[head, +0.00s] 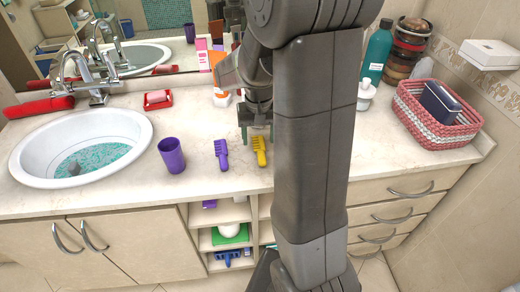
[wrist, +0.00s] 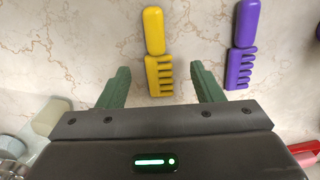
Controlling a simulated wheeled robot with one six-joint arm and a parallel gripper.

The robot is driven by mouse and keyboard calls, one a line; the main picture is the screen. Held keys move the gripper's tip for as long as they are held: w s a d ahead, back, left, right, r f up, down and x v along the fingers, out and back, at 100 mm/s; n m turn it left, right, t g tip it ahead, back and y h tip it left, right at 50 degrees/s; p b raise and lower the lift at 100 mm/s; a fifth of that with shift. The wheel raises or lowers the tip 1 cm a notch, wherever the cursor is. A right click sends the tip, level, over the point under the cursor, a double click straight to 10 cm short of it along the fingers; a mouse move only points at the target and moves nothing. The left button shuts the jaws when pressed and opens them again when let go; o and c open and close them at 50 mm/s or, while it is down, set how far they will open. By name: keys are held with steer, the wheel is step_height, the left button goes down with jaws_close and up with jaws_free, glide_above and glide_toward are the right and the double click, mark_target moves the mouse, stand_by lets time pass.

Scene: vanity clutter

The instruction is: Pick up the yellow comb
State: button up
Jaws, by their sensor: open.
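The yellow comb (head: 260,151) lies flat on the pale marble counter, to the right of a purple comb (head: 221,155). In the wrist view the yellow comb (wrist: 154,50) has its toothed end toward my gripper and its handle pointing away. My gripper (head: 257,133) is open and empty, at the toothed end of the yellow comb. In the wrist view its two green fingers (wrist: 158,88) stand apart, one on each side of the comb's line. I cannot tell how high above the counter they are. The purple comb (wrist: 240,45) lies to the right in the wrist view.
A purple cup (head: 172,156) stands left of the combs, near the sink (head: 82,143). A red soap dish (head: 158,99) and an orange bottle (head: 219,75) are behind. A teal bottle (head: 376,52) and a woven basket (head: 437,130) stand right of my arm.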

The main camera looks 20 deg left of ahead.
mark_target(259, 148)
steer(key=f, duration=0.4)
steer(key=shift+w, duration=0.35)
steer(key=c, duration=1.1)
steer(key=shift+o, duration=0.2)
